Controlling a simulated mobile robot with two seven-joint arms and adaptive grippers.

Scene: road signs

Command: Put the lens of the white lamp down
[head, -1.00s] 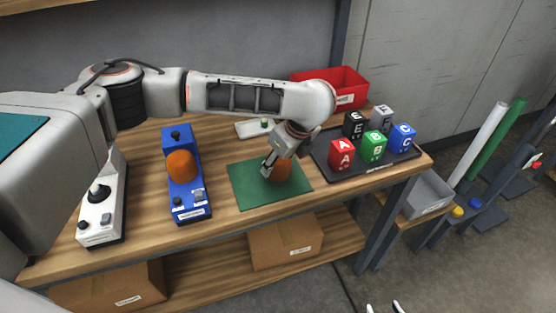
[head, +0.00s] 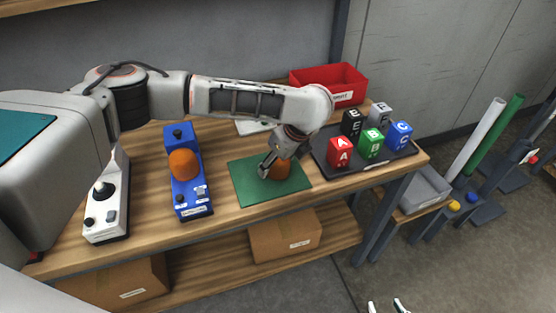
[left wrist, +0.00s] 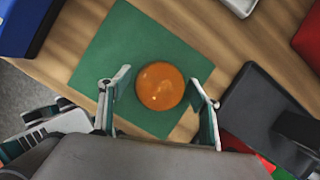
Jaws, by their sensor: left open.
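An orange domed lens (head: 279,169) rests on the green mat (head: 247,186) on the bench. My open left gripper (head: 268,168) is low over the mat at the lens. In the left wrist view the round lens (left wrist: 160,86) sits between its two spread fingertips (left wrist: 158,85), with gaps on both sides. The white lamp base (head: 107,215) stands at the left end of the bench with no lens on it. The tips of my right gripper (head: 387,306) show apart at the bottom edge of the head view.
A blue lamp base (head: 191,201) carries an orange lens (head: 184,164). A dark tray (head: 337,166) right of the mat holds several lettered blocks. A red bin (head: 345,97) stands behind it. A grey bin (head: 418,202) sits lower right. Bare wood lies between blue lamp and mat.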

